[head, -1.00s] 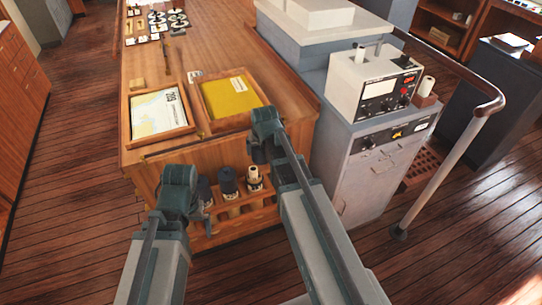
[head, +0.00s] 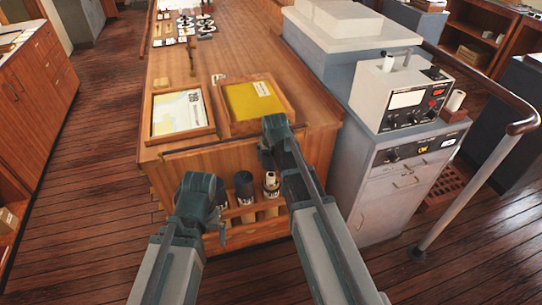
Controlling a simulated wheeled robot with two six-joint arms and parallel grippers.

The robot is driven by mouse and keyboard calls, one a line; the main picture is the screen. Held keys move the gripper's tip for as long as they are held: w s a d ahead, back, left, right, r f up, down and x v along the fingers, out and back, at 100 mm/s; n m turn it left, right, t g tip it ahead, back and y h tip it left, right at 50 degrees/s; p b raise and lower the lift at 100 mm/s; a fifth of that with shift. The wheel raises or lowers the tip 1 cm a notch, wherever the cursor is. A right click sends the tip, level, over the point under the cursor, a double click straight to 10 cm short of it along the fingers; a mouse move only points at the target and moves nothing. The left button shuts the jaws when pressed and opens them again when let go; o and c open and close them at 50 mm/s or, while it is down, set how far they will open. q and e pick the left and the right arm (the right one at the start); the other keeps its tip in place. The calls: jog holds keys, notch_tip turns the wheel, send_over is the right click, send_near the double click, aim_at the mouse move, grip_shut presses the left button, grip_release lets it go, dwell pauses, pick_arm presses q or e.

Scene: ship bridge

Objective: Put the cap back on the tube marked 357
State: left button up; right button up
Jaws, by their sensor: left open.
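A wooden rack (head: 240,218) on the end of the wooden chart counter holds several upright tubes. A dark-capped tube (head: 244,183) stands in the middle. A tube with a pale, bare-looking top (head: 271,180) stands to its right, close beside my right arm. Another dark top is mostly hidden behind my left arm. The markings are too small to read, so I cannot tell which tube is 357. I cannot make out a loose cap. My left gripper (head: 222,230) is open, small and partly hidden by its arm, in front of the rack's left end. My right gripper is not visible.
Two framed trays, one with a chart (head: 180,112) and one with a yellow book (head: 253,100), lie on the counter top (head: 220,60). A grey cabinet (head: 395,185) with an instrument box (head: 405,95) stands to the right, beside a handrail (head: 470,190). Floor is clear at left.

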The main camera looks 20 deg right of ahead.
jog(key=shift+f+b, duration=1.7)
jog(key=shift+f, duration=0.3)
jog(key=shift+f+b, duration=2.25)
jog(key=shift+b, duration=0.05)
dwell(1.0)
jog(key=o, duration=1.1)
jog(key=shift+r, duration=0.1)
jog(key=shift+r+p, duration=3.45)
jog(key=shift+p, duration=0.15)
